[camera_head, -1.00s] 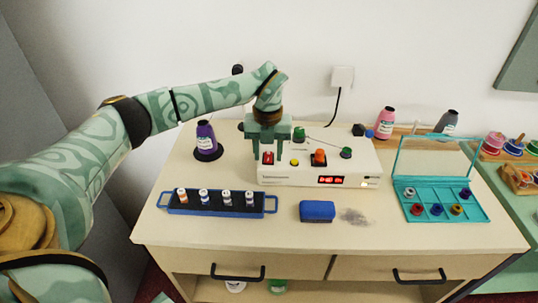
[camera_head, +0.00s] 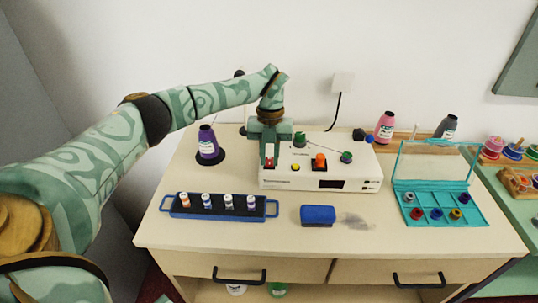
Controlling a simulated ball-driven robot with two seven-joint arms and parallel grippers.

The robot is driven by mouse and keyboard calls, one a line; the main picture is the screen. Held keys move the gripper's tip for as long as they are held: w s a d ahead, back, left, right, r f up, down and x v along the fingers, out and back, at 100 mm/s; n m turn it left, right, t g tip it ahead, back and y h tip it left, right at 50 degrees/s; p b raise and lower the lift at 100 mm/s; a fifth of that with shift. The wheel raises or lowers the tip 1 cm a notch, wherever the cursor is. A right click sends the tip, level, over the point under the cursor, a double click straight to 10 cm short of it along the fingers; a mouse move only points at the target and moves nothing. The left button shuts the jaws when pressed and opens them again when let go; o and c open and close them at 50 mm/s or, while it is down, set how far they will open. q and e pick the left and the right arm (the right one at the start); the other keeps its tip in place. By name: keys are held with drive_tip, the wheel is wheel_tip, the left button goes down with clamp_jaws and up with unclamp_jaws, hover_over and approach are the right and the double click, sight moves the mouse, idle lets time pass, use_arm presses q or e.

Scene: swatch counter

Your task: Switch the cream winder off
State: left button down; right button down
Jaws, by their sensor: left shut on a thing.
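The cream winder (camera_head: 285,182) is a white-cream box at the back middle of the counter. Its display (camera_head: 331,184) is dark. A red switch (camera_head: 269,162) is at the left end of its top. My left gripper (camera_head: 270,156) points down over that end, with its fingers shut at the red switch and partly hiding it. An orange knob (camera_head: 320,160), a yellow button (camera_head: 295,167) and two green spools, one at the back (camera_head: 300,139) and one at the right (camera_head: 347,157), are also on top. My right gripper is not in view.
A purple thread cone (camera_head: 207,145) stands left of the winder. A blue rack (camera_head: 180,211) with several small spools and a blue block (camera_head: 318,215) lie in front. An open teal case (camera_head: 472,219) is at the right. The counter's front strip is clear.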

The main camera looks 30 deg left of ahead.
use_arm(q)
drive_tip(key=shift+w+g, duration=0.1)
drive_tip(key=shift+g, duration=0.3)
drive_tip(key=shift+a, duration=0.1)
drive_tip(key=c, duration=1.3)
unclamp_jaws()
drive_tip(key=shift+r, duration=0.1)
drive_tip(key=v, duration=0.5)
drive_tip(key=p+v, duration=0.1)
drive_tip(key=v, duration=0.4)
drive_tip(key=p+v, duration=0.1)
drive_tip(key=v, duration=0.5)
drive_tip(key=shift+a+r, duration=0.1)
drive_tip(key=shift+a, duration=0.15)
